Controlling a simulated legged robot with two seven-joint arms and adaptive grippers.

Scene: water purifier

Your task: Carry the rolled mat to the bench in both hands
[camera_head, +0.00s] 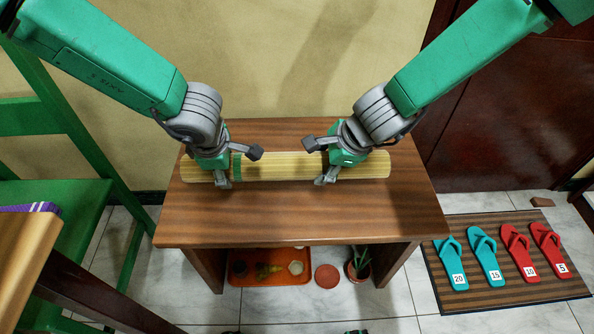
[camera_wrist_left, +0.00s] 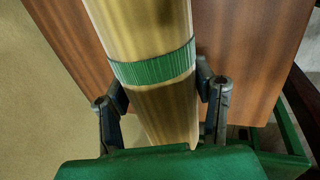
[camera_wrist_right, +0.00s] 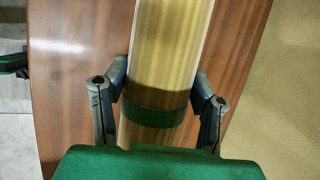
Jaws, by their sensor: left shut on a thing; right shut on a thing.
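The rolled mat (camera_head: 280,166) is a long straw-yellow roll with green bands, lying crosswise at the wooden bench (camera_head: 300,219). In the head view I cannot tell whether it touches the bench top or is just above it. My left gripper (camera_head: 239,169) is shut around the roll near its left green band. My right gripper (camera_head: 317,161) is shut around it near the right end. The left wrist view shows the mat (camera_wrist_left: 140,30) between the left fingers beside a green band. The right wrist view shows the mat (camera_wrist_right: 168,50) between the right fingers, also by a green band.
Below the bench are an orange tray (camera_head: 270,279) with small items, a round red-brown piece (camera_head: 327,276) and a potted plant (camera_head: 358,266). Numbered flip-flops lie on a striped mat (camera_head: 505,280) at right. A green chair (camera_head: 60,200) stands left. The wall is close behind the bench.

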